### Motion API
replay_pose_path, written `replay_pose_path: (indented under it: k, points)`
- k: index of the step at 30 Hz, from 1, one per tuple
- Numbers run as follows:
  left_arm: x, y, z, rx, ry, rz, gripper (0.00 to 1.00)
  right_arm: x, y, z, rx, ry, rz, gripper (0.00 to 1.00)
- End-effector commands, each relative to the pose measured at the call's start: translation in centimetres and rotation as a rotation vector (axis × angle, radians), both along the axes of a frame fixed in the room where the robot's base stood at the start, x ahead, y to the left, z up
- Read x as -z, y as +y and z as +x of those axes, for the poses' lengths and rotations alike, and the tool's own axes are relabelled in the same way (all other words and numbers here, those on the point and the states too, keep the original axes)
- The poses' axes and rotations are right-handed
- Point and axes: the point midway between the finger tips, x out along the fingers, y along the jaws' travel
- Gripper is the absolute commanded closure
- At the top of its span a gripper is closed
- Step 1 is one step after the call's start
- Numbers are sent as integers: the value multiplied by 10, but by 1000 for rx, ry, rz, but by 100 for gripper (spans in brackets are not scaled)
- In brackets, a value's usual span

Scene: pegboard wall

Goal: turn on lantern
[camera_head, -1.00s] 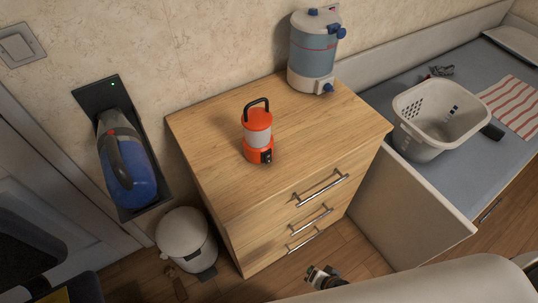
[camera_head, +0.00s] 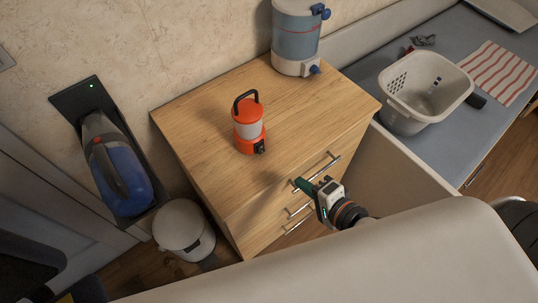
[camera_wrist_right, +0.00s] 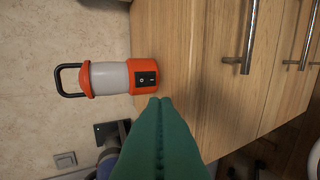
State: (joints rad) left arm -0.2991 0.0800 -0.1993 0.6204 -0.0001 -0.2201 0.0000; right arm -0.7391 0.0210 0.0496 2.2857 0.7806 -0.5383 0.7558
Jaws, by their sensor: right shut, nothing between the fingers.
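The orange lantern (camera_head: 249,128) stands upright on the wooden dresser (camera_head: 190,108), its black handle up and its pale middle unlit as far as I can tell. A black switch panel is on its base, facing the front right. In the right wrist view the lantern (camera_wrist_right: 108,78) appears sideways, with the switch panel (camera_wrist_right: 147,79) just beyond my fingertips. My right gripper (camera_head: 300,184) is shut and empty, in front of the dresser and apart from the lantern. Its green fingers (camera_wrist_right: 160,103) are together in the wrist view. My left gripper is not in view.
A drinks dispenser (camera_head: 297,40) stands at the dresser's back right. Drawer handles (camera_head: 318,172) stick out near my right gripper. A white bin (camera_head: 183,229) and a wall-mounted blue vacuum (camera_head: 118,170) are at left. A laundry basket (camera_head: 413,108) sits on the bench at right.

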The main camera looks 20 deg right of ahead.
Motion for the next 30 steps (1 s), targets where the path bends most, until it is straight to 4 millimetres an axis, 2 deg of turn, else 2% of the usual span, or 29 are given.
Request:
replay_pose_path:
  k: [4, 8, 18, 21, 25, 30]
  points:
    - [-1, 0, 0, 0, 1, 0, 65, 2, 2, 6, 1, -1, 0, 100]
    - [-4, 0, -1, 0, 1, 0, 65, 8, 8, 22, 1, -3, 1, 100]
    - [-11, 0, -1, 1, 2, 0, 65, 38, 32, 84, 0, -2, 0, 100]
    - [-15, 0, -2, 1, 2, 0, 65, 40, 37, 100, 0, -2, 0, 100]
    - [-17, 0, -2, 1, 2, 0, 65, 43, 43, 114, 1, 0, -1, 100]
    - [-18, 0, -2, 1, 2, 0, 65, 45, 46, 122, 0, 0, -2, 100]
